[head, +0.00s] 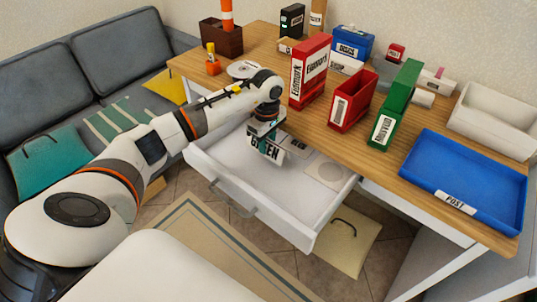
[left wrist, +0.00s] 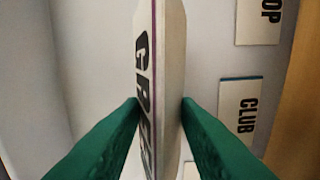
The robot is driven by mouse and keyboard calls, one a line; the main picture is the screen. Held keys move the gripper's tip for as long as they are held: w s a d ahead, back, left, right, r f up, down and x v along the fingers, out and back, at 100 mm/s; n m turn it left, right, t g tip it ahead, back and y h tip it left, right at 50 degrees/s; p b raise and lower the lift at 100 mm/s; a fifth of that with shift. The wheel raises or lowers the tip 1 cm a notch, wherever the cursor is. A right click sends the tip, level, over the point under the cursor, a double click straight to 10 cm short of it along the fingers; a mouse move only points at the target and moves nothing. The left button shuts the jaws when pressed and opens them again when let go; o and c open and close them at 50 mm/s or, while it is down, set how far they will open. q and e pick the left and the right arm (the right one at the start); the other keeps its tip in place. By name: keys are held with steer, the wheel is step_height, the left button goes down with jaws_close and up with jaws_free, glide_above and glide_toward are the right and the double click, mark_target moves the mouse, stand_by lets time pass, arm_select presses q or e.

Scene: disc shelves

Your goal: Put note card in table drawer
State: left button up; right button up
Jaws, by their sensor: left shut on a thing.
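A white note card (head: 264,149) with big black letters, apparently "GREEN", hangs upright from my left gripper (head: 265,130) over the open drawer. In the left wrist view the card (left wrist: 146,70) is seen nearly edge-on between the two green fingers, which are shut on it. The white table drawer (head: 280,195) is pulled out under the table's front edge. Whether the card's lower edge touches the drawer floor I cannot tell. My right gripper is not in view.
Flat cards lie in the drawer, one reading "CLUB" (left wrist: 241,105) and another ending in "OP" (left wrist: 258,20). The wooden table (head: 340,150) carries red binders (head: 309,70), a green file box (head: 396,105) and a blue tray (head: 465,175). The drawer's front half is clear.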

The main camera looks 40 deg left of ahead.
arm_select(q)
steer(key=shift+f, duration=2.2)
steer(key=o, duration=1)
steer(key=shift+c, duration=0.2)
step_height(320, 180, up, 12)
steer(key=shift+r, duration=0.1)
